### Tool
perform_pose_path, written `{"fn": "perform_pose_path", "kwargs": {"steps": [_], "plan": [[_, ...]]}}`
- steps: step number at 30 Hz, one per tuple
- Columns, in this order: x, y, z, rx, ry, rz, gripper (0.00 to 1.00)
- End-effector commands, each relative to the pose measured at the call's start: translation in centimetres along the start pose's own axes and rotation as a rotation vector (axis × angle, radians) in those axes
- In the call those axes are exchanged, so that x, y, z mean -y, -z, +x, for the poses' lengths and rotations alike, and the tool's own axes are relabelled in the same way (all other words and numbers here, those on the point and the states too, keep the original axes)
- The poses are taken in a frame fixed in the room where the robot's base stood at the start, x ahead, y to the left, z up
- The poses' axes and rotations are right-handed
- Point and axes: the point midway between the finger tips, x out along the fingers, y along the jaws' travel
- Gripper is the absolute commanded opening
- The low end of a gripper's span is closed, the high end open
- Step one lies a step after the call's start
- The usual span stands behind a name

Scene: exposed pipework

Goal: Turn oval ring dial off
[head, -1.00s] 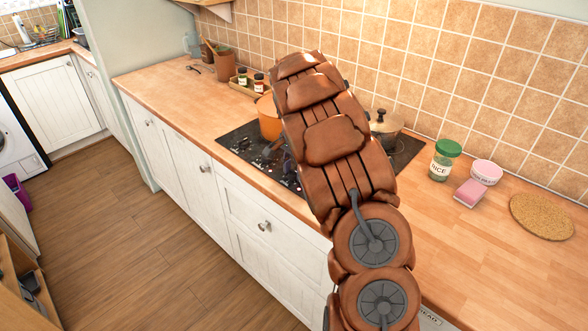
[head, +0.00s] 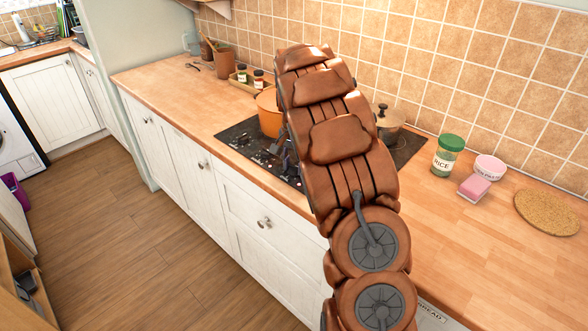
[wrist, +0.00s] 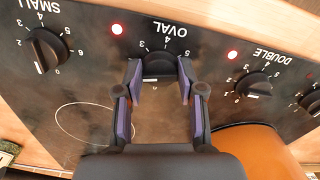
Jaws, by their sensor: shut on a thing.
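The oval ring dial (wrist: 163,66) is a black knob under the word OVAL on the dark hob panel in the wrist view. In the head view my arm hides the dial, and only a little of the dark gripper shows over the hob (head: 240,137).
The SMALL dial (wrist: 47,48) is left of the gripper, the DOUBLE dial (wrist: 254,86) right. Red lights (wrist: 117,29) sit between dials. An orange pot (wrist: 250,150) stands close at lower right. A lidded pan (head: 388,120) and rice jar (head: 447,155) stand right of my arm.

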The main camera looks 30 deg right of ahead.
Motion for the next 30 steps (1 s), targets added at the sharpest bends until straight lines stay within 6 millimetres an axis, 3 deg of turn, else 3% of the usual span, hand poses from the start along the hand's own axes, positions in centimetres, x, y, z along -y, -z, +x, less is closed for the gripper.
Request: {"fn": "perform_pose_path", "kwargs": {"steps": [30], "plan": [[-0.01,0.17,-0.05,-0.007,0.003,-0.959,0.04]]}}
